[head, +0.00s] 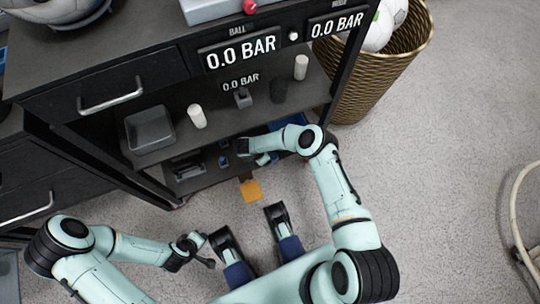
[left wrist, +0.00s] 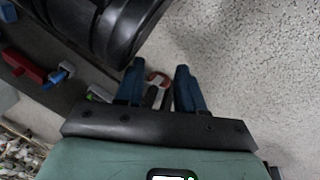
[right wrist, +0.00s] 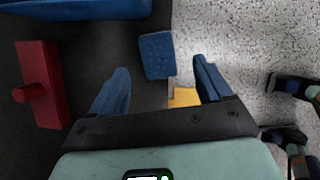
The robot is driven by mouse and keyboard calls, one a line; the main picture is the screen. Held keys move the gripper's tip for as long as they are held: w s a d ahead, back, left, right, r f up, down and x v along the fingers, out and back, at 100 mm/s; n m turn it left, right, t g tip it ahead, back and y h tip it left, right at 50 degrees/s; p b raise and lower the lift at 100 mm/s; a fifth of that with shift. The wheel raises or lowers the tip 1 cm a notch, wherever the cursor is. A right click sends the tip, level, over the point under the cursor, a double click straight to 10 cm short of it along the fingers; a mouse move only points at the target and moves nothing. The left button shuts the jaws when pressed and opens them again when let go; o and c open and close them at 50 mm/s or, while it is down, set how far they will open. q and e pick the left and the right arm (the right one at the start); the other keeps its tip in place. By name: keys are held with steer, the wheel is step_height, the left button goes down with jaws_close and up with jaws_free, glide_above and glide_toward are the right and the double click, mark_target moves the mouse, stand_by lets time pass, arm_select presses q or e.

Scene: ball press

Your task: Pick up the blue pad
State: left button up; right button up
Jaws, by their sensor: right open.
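The blue pad (right wrist: 157,55) is a small textured block in the right wrist view. It lies at the edge of the dark lower shelf, beside the pale floor. My right gripper (right wrist: 160,70) is open, with its blue fingers on either side of the view and the pad just beyond and between them, apart from both. In the head view my right gripper (head: 243,147) reaches in at the lower shelf, and I cannot make out the pad clearly there. My left gripper (left wrist: 158,72) has its fingers apart, away from the shelf, low in the head view (head: 206,249).
A red block with a knob (right wrist: 40,85) and a blue tray (right wrist: 75,9) are nearby. A woven basket (head: 385,75) stands right of the black shelf unit.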

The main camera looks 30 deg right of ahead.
steer(key=b+x, duration=0.4)
steer(key=shift+w+f, duration=0.15)
steer(key=shift+f, duration=0.05)
arm_select(q)
steer(key=s+a+f+g, duration=0.1)
steer(key=s+f+g, duration=0.2)
steer(key=s+f, duration=0.3)
steer(key=s, duration=0.2)
steer(key=shift+s, duration=0.4)
arm_select(e)
steer(key=c, duration=1.1)
